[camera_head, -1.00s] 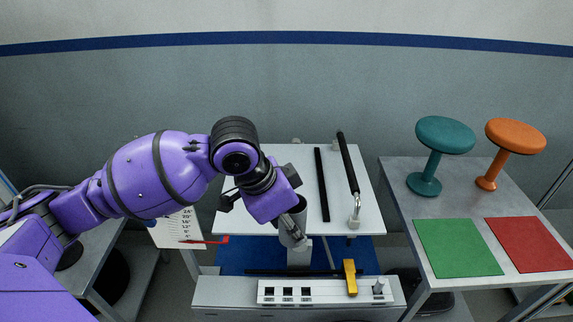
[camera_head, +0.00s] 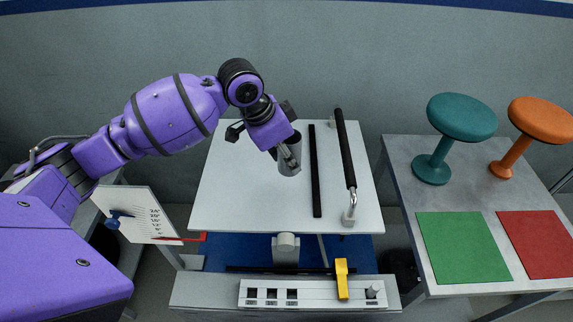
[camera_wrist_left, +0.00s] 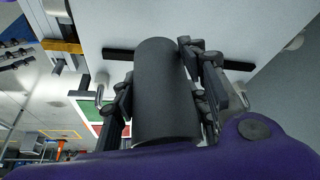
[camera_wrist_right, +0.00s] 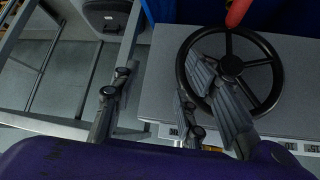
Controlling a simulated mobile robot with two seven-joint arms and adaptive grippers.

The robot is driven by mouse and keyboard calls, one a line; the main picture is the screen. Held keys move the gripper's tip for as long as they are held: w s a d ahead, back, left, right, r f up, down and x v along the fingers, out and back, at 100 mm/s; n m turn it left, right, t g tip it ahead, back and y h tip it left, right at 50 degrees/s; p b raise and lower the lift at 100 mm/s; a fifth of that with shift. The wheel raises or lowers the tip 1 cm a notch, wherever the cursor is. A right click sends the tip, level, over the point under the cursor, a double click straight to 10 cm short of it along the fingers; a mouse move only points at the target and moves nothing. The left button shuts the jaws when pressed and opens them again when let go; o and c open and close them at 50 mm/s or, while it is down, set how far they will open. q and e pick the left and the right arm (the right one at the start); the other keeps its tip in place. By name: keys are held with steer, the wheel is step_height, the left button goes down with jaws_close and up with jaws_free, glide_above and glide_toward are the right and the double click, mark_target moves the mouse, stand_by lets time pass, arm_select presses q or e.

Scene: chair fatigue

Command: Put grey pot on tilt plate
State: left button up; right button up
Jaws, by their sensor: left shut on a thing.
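The grey pot (camera_head: 290,160) is a dark grey cylinder. My left gripper (camera_head: 287,152) is shut on it, with fingers on both sides of it in the left wrist view (camera_wrist_left: 165,90). The pot is over the white tilt plate (camera_head: 245,200), right of its middle and left of the black strip (camera_head: 315,170). I cannot tell whether its base touches the plate. My right gripper (camera_wrist_right: 160,105) shows only in the right wrist view, with its fingers spread and empty, in front of a black handwheel (camera_wrist_right: 230,70).
A black bar with a metal end (camera_head: 346,160) runs along the plate's right side. A control panel (camera_head: 310,293) with a yellow lever (camera_head: 341,278) is in front. A scale board (camera_head: 140,215) stands left. The right table holds teal (camera_head: 460,118) and orange (camera_head: 540,120) stools.

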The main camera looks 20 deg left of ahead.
arm_select(q)
steer(key=w+f, duration=0.1)
steer(key=w+a+f, duration=0.1)
steer(key=f, duration=0.1)
steer(key=w+f, duration=0.1)
steer(key=f, duration=0.1)
steer(key=shift+w+a, duration=0.2)
steer(key=shift+w, duration=0.1)
step_height(320, 180, down, 3)
steer(key=shift+w+f+b, duration=0.1)
steer(key=shift+f+b, duration=0.05)
steer(key=shift+b, duration=0.15)
arm_select(e)
steer(key=shift+w, duration=0.45)
steer(key=shift+s, duration=0.1)
arm_select(q)
steer(key=shift+f, duration=0.15)
arm_select(e)
steer(key=shift+f, duration=0.1)
arm_select(q)
steer(key=shift+f, duration=0.1)
steer(key=o, duration=1.2)
arm_select(e)
steer(key=shift+s+d, duration=0.15)
steer(key=shift+d, duration=0.05)
